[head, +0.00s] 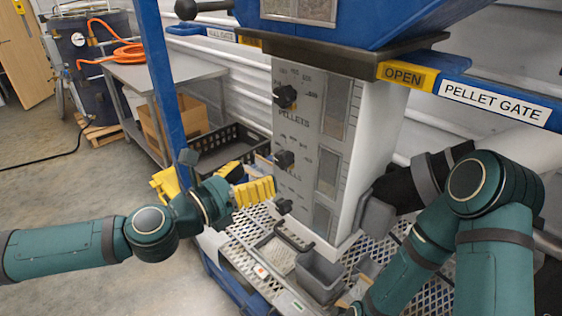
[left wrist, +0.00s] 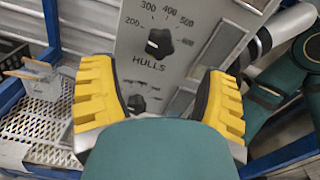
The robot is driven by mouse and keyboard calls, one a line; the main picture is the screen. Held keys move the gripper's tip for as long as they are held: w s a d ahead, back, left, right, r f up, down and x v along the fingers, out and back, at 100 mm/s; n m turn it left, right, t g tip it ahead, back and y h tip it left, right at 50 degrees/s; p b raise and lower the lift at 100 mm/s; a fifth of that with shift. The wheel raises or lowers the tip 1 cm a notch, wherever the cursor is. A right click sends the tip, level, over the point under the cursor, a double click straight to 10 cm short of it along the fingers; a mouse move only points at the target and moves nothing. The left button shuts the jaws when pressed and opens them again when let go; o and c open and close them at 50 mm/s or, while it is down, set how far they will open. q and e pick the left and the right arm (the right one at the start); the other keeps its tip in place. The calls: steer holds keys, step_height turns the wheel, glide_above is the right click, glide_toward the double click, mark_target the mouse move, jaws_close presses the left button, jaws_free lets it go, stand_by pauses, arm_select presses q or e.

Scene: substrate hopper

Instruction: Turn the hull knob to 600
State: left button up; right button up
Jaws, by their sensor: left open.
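The hull knob (head: 284,160) is the black middle knob on the white hopper panel (head: 375,125). In the left wrist view the hull knob (left wrist: 159,43) sits above the word HULLS, under a scale running from 200 to 600. Its exact pointer setting is hard to make out. My left gripper (head: 213,184) is open and empty, left of the panel and apart from the knob. In the left wrist view its yellow fingers are spread wide, with the knob beyond and above the gap between them. My right gripper cannot be made out.
A pellets knob (head: 285,96) is above and another knob (head: 283,206) below. A blue upright post (head: 163,75) stands left of the panel. A grey bin (head: 320,275) rests on the mesh shelf below. The PELLET GATE bar (head: 495,100) juts out at right.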

mark_target(279, 162)
arm_select(q)
steer(key=b+x, duration=0.1)
steer(key=x, duration=0.6)
steer(key=shift+w+d, duration=0.15)
steer(key=shift+w, duration=0.05)
steer(key=c, duration=1.2)
